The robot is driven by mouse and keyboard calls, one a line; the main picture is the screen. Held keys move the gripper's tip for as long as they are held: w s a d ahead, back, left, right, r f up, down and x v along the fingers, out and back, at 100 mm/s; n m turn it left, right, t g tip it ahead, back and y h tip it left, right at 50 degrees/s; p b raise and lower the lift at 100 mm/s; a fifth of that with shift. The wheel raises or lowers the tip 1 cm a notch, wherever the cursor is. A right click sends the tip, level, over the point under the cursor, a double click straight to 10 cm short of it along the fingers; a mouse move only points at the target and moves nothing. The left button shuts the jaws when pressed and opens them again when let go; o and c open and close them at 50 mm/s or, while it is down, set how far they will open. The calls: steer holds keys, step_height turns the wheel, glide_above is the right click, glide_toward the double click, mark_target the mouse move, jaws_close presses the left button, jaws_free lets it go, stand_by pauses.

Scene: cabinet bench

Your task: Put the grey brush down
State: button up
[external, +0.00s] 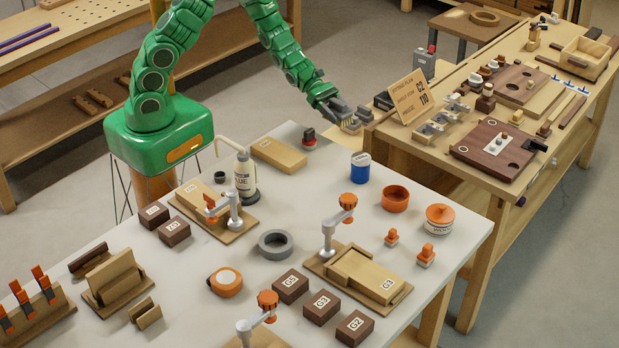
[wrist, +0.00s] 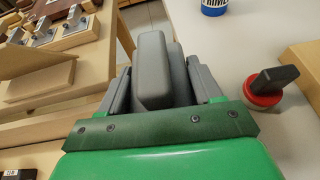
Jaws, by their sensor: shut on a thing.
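My gripper (external: 343,114) is over the far edge of the white-topped table (external: 300,205), near the gap to the wooden bench at right. In the wrist view my gripper (wrist: 155,85) is shut on the grey brush (wrist: 152,65), a rounded grey block between its fingers. In the external view a small pale-tipped part at the fingertips (external: 351,124) appears to belong to the brush. Bristles are hidden in the wrist view. I cannot tell whether the brush touches a surface.
A red-based stamp with a black handle (external: 309,136), a tan block (external: 279,154) and a blue tin (external: 360,166) stand near my gripper on the table. The wooden bench (external: 405,135) carries a sign card (external: 410,95).

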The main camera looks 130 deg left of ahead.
steer(key=w+d+r+m+h, duration=0.1)
steer(key=w+d+r, duration=0.5)
steer(key=w+d, duration=0.3)
steer(key=w+d+r, duration=0.5)
steer(key=w+d, duration=0.2)
steer(key=w, duration=0.3)
steer(key=w+d+r+h, duration=0.1)
steer(key=w+d+r, duration=0.2)
steer(key=d, duration=0.4)
steer(key=w+d+r+m, duration=0.1)
steer(key=w+d+r, duration=0.15)
steer(key=d, duration=0.45)
steer(key=w+d+r+h, duration=0.1)
steer(key=w+d+r, duration=0.15)
steer(key=d, duration=0.35)
steer(key=m, duration=0.1)
glide_above(315, 205)
step_height(315, 205, down, 14)
steer(key=shift+m+g+h, duration=0.3)
steer(key=shift+g+h, duration=0.1)
steer(key=shift+h, duration=0.2)
steer(key=shift+w+f, duration=0.1)
steer(key=shift+f, duration=4.6)
steer(key=shift+f, duration=0.15)
steer(key=o, duration=1.1)
